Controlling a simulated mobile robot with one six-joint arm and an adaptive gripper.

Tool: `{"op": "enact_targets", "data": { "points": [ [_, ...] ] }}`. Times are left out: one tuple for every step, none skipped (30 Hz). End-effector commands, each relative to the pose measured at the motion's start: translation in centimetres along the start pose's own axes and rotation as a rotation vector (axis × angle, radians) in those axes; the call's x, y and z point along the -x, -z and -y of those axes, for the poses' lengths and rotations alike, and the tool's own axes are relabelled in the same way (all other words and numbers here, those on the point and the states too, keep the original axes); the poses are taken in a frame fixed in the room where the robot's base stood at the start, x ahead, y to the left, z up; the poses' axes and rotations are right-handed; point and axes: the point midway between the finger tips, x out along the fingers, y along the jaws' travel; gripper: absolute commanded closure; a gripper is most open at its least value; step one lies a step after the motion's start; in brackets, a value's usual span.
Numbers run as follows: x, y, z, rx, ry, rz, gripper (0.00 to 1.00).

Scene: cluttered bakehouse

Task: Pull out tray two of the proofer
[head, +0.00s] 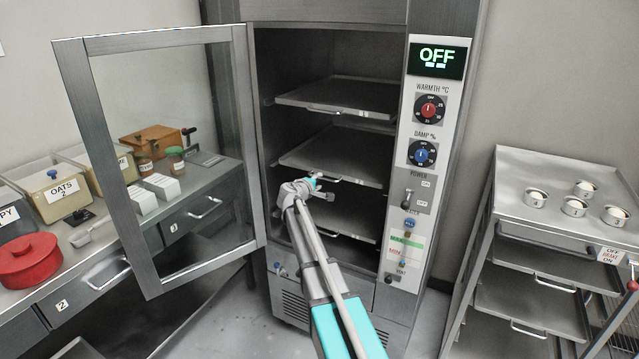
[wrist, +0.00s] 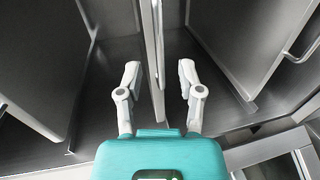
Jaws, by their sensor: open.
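The proofer (head: 330,20) stands with its glass door (head: 160,150) swung open to the left. Inside are a top tray (head: 345,95), a middle tray (head: 335,152) and a lower tray (head: 362,222), each with a front handle; no tray numbers are readable. The middle tray is second from the top. My gripper (head: 322,188) is at the front of the middle tray, near its handle (head: 325,178). In the wrist view my gripper (wrist: 158,72) is open, its fingers on either side of a narrow upright-looking bar and edge (wrist: 156,50). I cannot tell whether they touch it.
The proofer panel (head: 428,150) reads OFF. At left is a counter with a red pot (head: 28,260) and an oats box (head: 55,192). At right is a rack (head: 520,205) with several small cups on top. The floor (head: 215,320) in front shows some free room.

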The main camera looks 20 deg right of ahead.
Motion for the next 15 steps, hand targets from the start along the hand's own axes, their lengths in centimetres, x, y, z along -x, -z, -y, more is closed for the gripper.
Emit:
{"op": "enact_targets", "data": {
  "points": [
    [-1.1, 0.1, 0.1, 0.000, 0.000, 0.002, 0.52],
    [-1.5, 0.1, 0.1, 0.000, 0.000, 0.002, 0.52],
    [-2.0, 0.1, 0.1, 0.000, 0.000, 0.002, 0.52],
    [-2.4, 0.1, 0.1, 0.000, 0.000, 0.002, 0.52],
    [-2.8, 0.1, 0.1, 0.001, 0.000, 0.002, 0.52],
    [-3.2, 0.1, 0.1, 0.001, 0.000, 0.002, 0.52],
    [-3.5, 0.1, 0.1, 0.001, 0.000, 0.002, 0.52],
    [-3.7, 0.1, 0.1, 0.001, 0.000, 0.001, 0.52],
    [-4.0, 0.0, 0.0, 0.001, 0.000, 0.001, 0.52],
    [-4.2, 0.0, 0.0, 0.001, 0.000, 0.001, 0.52],
    [-4.4, 0.0, 0.0, 0.001, 0.000, 0.001, 0.52],
    [-4.6, -0.1, 0.0, 0.001, 0.000, 0.001, 0.52],
    [-4.7, -0.1, 0.0, 0.001, 0.000, 0.001, 0.52],
    [-4.7, -0.1, 0.0, 0.001, 0.000, 0.001, 0.52],
    [-4.8, -0.1, 0.0, 0.001, 0.000, 0.002, 0.52]
  ]
}}
